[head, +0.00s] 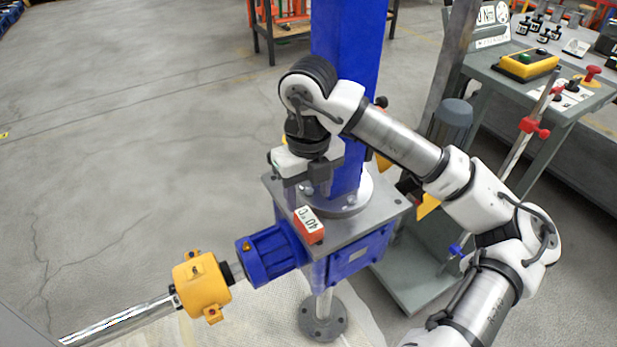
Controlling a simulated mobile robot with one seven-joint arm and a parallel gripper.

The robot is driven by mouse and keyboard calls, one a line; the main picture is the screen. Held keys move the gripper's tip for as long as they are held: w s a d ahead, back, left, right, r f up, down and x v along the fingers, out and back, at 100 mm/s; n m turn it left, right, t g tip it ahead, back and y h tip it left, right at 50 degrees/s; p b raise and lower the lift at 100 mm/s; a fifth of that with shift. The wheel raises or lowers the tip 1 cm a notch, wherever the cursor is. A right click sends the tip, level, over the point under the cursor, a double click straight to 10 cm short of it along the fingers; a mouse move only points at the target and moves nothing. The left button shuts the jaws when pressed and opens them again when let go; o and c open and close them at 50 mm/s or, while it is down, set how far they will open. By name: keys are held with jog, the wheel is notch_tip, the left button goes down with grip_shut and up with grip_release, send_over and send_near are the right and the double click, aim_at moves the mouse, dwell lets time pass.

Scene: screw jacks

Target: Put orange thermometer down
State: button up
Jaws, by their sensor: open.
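The orange thermometer (309,226) is a small box with a white display on top, reading what looks like 40 °C. It rests on the front edge area of the grey top plate (374,220) of the blue screw jack. My gripper (304,197) is just above and behind it, pointing down, in front of the blue column. The jaws are open and the thermometer is not between them as far as I can see. The fingertips are small and partly blurred against the plate.
The tall blue column (345,60) rises right behind my gripper. A blue motor (270,254) and a yellow coupling housing (201,284) with a shaft extend to the lower left. A grey workbench (520,90) with a yellow control box (528,64) stands at right. The floor at left is clear.

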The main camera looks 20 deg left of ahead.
jog(key=shift+r, duration=2)
jog(key=shift+o, duration=0.5)
jog(key=shift+b, duration=0.35)
dwell(2.9)
jog(key=shift+w+d+b, duration=0.1)
jog(key=shift+d+b, duration=0.05)
jog(key=shift+b, duration=0.15)
